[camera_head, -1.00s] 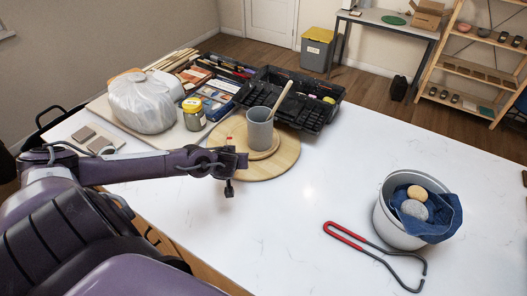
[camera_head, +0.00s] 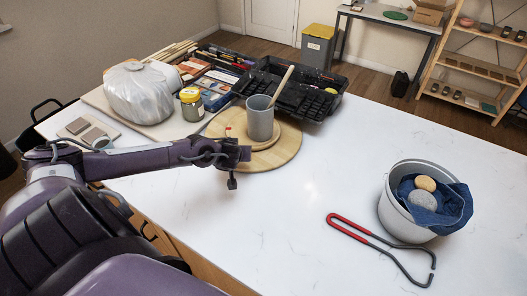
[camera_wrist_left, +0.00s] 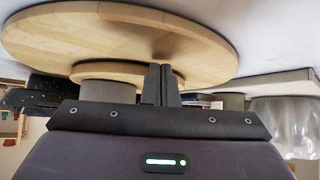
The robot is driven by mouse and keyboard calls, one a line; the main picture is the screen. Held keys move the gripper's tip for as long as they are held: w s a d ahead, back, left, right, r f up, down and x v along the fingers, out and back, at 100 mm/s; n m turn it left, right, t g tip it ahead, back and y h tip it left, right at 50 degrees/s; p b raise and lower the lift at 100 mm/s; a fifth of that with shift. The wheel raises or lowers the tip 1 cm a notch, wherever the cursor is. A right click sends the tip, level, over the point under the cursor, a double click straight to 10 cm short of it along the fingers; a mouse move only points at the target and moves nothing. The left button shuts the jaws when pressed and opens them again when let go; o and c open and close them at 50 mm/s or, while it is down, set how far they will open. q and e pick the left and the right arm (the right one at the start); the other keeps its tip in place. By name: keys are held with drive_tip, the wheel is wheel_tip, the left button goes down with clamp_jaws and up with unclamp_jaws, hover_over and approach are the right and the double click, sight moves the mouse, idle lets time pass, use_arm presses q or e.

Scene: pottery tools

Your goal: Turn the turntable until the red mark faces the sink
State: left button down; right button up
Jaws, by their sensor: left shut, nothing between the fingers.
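The turntable (camera_head: 287,153) is a round pale wooden disc on the white table, with a smaller round wooden piece on it. A grey cup (camera_head: 260,122) with a wooden stick stands on top. A small red mark (camera_head: 228,131) shows near the disc's left side, just above my wrist. My left gripper (camera_head: 232,183) is shut and empty at the disc's near left edge. The left wrist view also shows its closed fingers (camera_wrist_left: 161,84) against the turntable (camera_wrist_left: 110,30); I cannot tell whether they touch it. I cannot make out a sink. My right gripper is out of view.
A white bucket (camera_head: 402,216) with a blue cloth and a red-handled metal tool (camera_head: 350,228) are at right. The table between is clear.

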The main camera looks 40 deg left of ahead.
use_arm(q)
drive_tip(key=shift+w+a+f+b, duration=0.1)
drive_tip(key=shift+w+b, duration=0.2)
drive_tip(key=shift+w, duration=0.15)
drive_tip(key=shift+w+d+b, duration=0.35)
drive_tip(key=shift+d+b, duration=0.1)
drive_tip(key=shift+d, duration=0.4)
drive_tip(key=shift+w+d+b, duration=0.35)
drive_tip(key=shift+d+b, duration=0.05)
drive_tip(key=shift+d, duration=0.45)
drive_tip(key=shift+w+d, duration=0.5)
drive_tip(key=shift+d, duration=0.2)
drive_tip(key=shift+w+d, duration=0.55)
drive_tip(key=shift+w, duration=0.1)
drive_tip(key=shift+w+d, duration=0.5)
drive_tip(key=shift+w, duration=0.2)
drive_tip(key=shift+d+r, duration=0.1)
drive_tip(key=shift+r, duration=0.15)
